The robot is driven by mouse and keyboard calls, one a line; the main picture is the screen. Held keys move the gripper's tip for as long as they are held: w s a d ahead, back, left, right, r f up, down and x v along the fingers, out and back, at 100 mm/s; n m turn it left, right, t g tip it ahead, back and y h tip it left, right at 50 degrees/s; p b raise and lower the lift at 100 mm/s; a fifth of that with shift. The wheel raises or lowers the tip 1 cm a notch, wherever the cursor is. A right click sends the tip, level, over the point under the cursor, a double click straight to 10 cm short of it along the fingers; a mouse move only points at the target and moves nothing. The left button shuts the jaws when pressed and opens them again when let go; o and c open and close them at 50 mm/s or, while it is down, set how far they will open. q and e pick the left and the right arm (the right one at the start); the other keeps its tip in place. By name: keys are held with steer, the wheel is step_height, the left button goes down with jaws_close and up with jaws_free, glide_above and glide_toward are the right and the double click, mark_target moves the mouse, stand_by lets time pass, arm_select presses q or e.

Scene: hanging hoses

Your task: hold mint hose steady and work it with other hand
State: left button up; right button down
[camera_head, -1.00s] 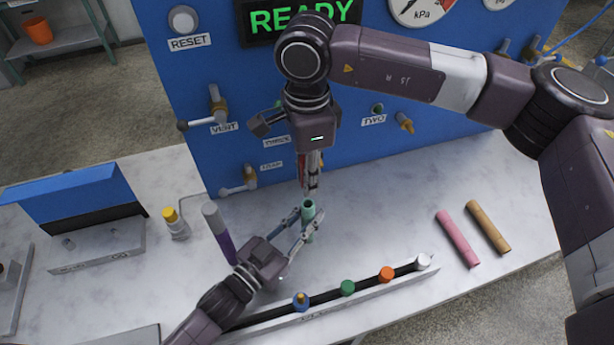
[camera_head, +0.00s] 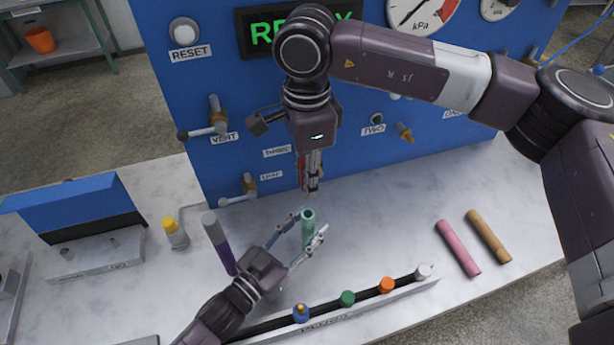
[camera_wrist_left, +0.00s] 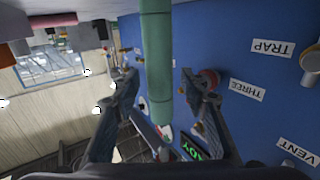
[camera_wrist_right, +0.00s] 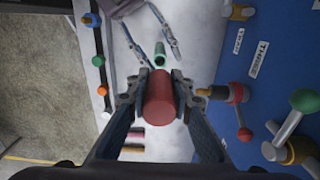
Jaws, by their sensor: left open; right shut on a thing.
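The mint hose (camera_head: 308,228) stands upright above the bench, its dark open end facing up. My left gripper (camera_head: 311,226) is open around it. In the left wrist view the hose (camera_wrist_left: 157,60) runs between the open fingers (camera_wrist_left: 159,86), with gaps on both sides. My right gripper (camera_head: 310,188) points down above the hose, apart from it. In the right wrist view it (camera_wrist_right: 159,92) is shut on a red cylinder (camera_wrist_right: 160,102). There the mint hose's open end (camera_wrist_right: 160,60) shows beyond the cylinder.
A blue panel (camera_head: 215,80) with valves and gauges rises behind. A purple-and-grey hose (camera_head: 218,242) stands left of the mint one. A rail (camera_head: 365,308) with coloured caps runs in front. Pink (camera_head: 458,248) and tan (camera_head: 488,236) hoses lie right. Bench between is clear.

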arm_select(q)
steer(key=v, duration=0.6)
steer(key=shift+s+a, duration=0.25)
steer(key=shift+s, duration=0.05)
steer(key=shift+s+a, duration=0.25)
steer(key=shift+s, duration=0.05)
steer(key=shift+r, duration=0.1)
